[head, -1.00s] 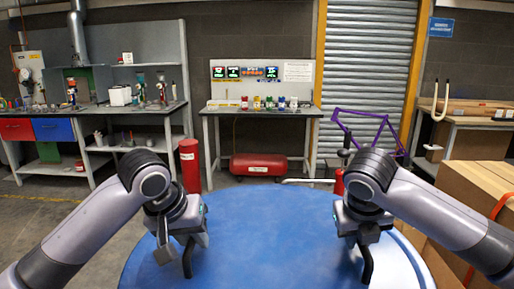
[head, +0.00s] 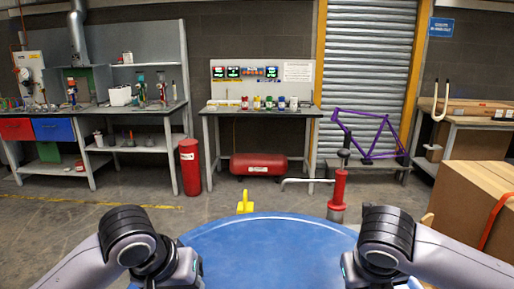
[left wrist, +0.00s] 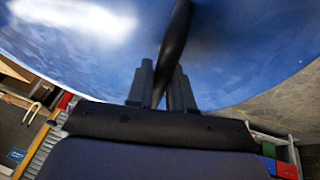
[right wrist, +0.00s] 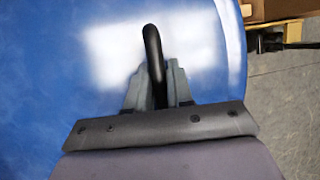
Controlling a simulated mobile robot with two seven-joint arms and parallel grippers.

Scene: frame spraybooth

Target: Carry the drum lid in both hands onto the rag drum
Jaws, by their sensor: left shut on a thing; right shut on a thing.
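The drum lid (head: 270,255) is a large round blue disc at the bottom middle of the head view, its near part cut off. In the left wrist view, my left gripper (left wrist: 163,85) is shut on a black bar handle (left wrist: 177,40) of the lid. In the right wrist view, my right gripper (right wrist: 158,88) is shut on the other black handle (right wrist: 152,42). In the head view both wrists show at the lower edge, but the fingertips are out of frame. I cannot make out the rag drum for sure; the lid hides the floor behind it.
A yellow piece (head: 244,203) shows just beyond the lid's far edge. A red post (head: 338,195) stands close at its right. A red cylinder (head: 189,167) stands by the benches. Cardboard boxes (head: 478,205) are at right.

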